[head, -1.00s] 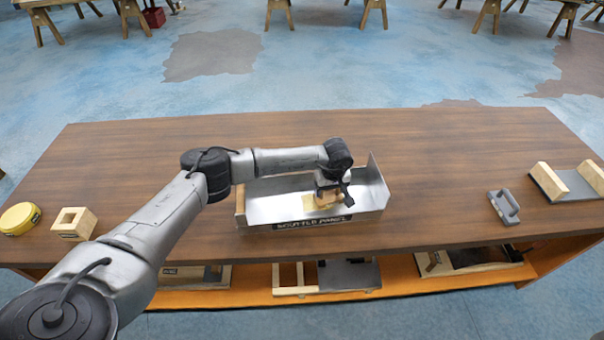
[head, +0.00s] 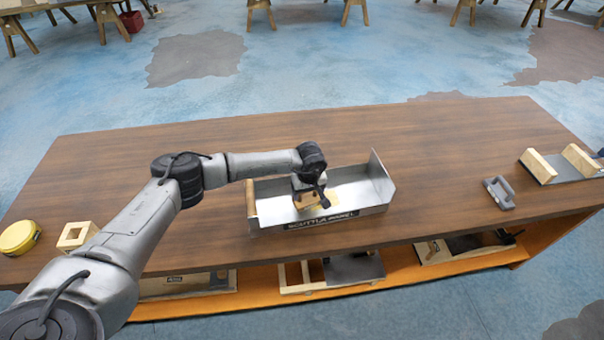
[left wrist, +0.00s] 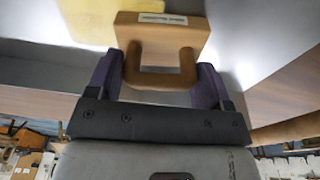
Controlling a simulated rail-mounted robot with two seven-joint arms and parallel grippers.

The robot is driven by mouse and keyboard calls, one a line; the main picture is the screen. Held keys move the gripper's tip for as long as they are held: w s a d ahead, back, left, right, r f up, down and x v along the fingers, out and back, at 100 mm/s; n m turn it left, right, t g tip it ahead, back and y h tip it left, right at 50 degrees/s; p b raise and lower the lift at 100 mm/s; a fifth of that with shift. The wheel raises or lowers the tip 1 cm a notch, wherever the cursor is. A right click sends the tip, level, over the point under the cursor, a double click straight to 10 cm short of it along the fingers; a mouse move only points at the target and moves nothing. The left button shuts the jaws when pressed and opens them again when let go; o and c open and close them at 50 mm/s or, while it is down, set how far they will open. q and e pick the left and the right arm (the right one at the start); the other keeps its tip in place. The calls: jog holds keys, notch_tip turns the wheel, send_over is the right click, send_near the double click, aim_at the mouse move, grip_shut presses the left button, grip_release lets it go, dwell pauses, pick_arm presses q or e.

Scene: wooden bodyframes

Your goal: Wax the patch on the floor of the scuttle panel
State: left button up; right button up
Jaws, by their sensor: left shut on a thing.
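The scuttle panel (head: 355,183) is a shiny metal tray with a wooden strip at its left end and a name label on its front. A yellowish patch (head: 332,199) lies on its floor, partly hidden by my arm; it also shows in the left wrist view (left wrist: 88,18). My left gripper (head: 308,194) is shut on the handle of a labelled wooden block (left wrist: 160,38). The block is low over the panel floor, at the patch's left part; contact is not clear. My right gripper is not in view.
A yellow round tin (head: 19,237) and a hollow wooden block (head: 76,235) sit at the table's left. A grey handled tool (head: 499,193) and a panel with wooden blocks (head: 560,166) are at the right. The table (head: 440,130) is clear behind the panel. Parts fill the shelf below.

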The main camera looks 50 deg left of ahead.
pick_arm(q)
notch_tip(320, 180, up, 2)
jog(key=shift+s+a+r+p, duration=0.1)
jog(key=shift+s+a+p, duration=0.05)
jog(key=shift+p, duration=0.15)
jog(key=shift+w+d+r+p, duration=0.2)
jog(key=shift+r+p, duration=0.2)
jog(key=shift+r, duration=0.2)
jog(key=shift+w+d+r+p, duration=0.1)
jog(key=shift+w+r+p, duration=0.1)
jog(key=shift+r+p, duration=0.3)
jog(key=shift+s+a+r+p, duration=0.1)
jog(key=shift+r+p, duration=0.15)
jog(key=shift+r, duration=0.15)
jog(key=shift+s+a+r+p, duration=0.1)
jog(key=shift+r+p, duration=0.15)
jog(key=shift+r, duration=0.1)
jog(key=shift+d+r+p, duration=0.1)
jog(key=shift+r+p, duration=0.65)
jog(key=shift+r, duration=0.35)
